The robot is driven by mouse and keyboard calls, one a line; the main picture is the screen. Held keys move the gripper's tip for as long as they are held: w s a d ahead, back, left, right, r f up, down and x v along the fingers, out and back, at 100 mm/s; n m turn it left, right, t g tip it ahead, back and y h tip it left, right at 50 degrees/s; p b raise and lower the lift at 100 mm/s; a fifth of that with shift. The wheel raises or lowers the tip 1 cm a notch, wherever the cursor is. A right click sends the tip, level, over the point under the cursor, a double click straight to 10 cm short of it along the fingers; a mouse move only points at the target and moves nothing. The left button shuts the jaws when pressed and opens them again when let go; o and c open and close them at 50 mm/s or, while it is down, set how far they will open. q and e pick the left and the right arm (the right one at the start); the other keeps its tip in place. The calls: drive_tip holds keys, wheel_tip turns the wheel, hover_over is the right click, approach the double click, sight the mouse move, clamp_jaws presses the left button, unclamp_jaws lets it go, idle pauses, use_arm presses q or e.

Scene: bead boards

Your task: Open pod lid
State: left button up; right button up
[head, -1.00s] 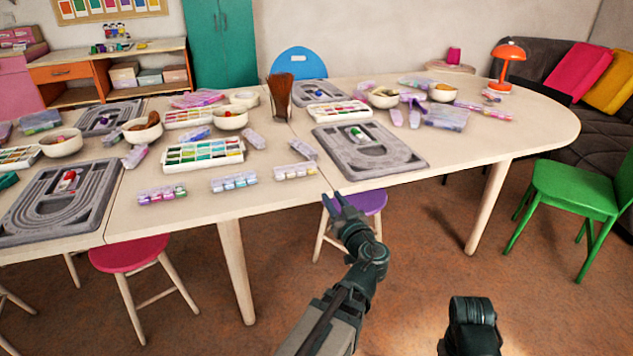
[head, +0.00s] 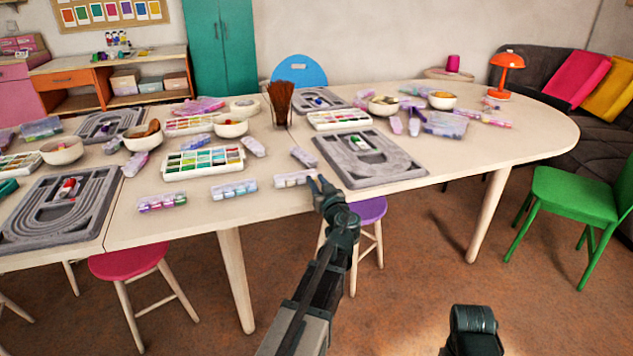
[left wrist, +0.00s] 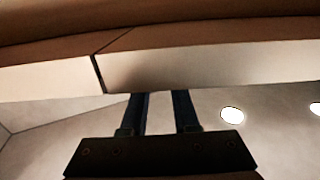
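Three small pod strips lie along the table's front edge: one with pink, purple and green contents (head: 162,202), one bluish (head: 234,189), and a pale one (head: 292,179) closest to my left gripper. Their lids look shut, though they are small. My left gripper (head: 320,184) is at the front table edge, just right of the pale strip and partly in front of its right end. Its two fingers also show in the left wrist view (left wrist: 162,112), apart with nothing between them. My right gripper is out of view; only a dark part of my right arm shows.
A grey bead board (head: 395,177) lies just behind and right of my left gripper. A paint-like bead tray (head: 203,174), white bowls (head: 230,128) and a brush holder (head: 281,122) stand farther back. A purple stool (head: 370,211) is under the edge.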

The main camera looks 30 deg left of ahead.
use_arm(q)
drive_tip(key=shift+w+a, duration=0.1)
drive_tip(key=shift+a, duration=0.05)
clamp_jaws()
